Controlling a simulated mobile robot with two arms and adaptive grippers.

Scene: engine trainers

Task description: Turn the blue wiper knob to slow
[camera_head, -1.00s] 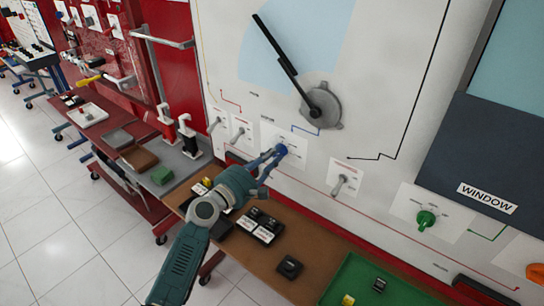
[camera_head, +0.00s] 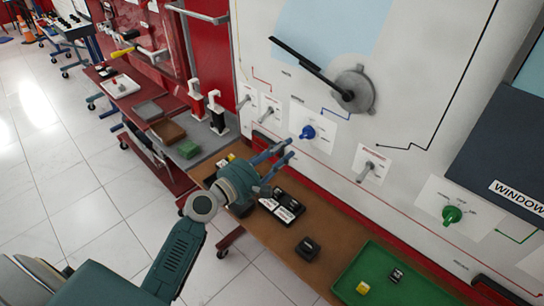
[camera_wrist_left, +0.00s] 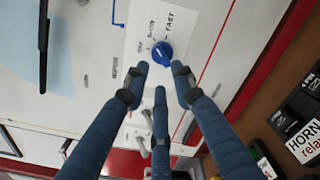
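The blue wiper knob (camera_head: 308,132) sits on a white label plate on the upright panel. In the left wrist view the knob (camera_wrist_left: 162,52) shows just beyond the fingertips, with FAST printed at the upper right and smaller words to its left. I cannot tell for sure which word its mark points at. My left gripper (camera_head: 286,150) is open and empty, apart from the knob, to its lower left. Its fingers (camera_wrist_left: 160,75) stand spread in the wrist view. The black wiper arm (camera_head: 308,66) slants up and left from its grey round mount (camera_head: 362,86). My right gripper is not in view.
Toggle switches (camera_head: 268,115) stand left of the knob and another (camera_head: 369,168) right of it. A green knob (camera_head: 452,214) is farther right. Below, a brown bench (camera_head: 272,232) holds black relays (camera_head: 282,206) and a green tray (camera_head: 345,290).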

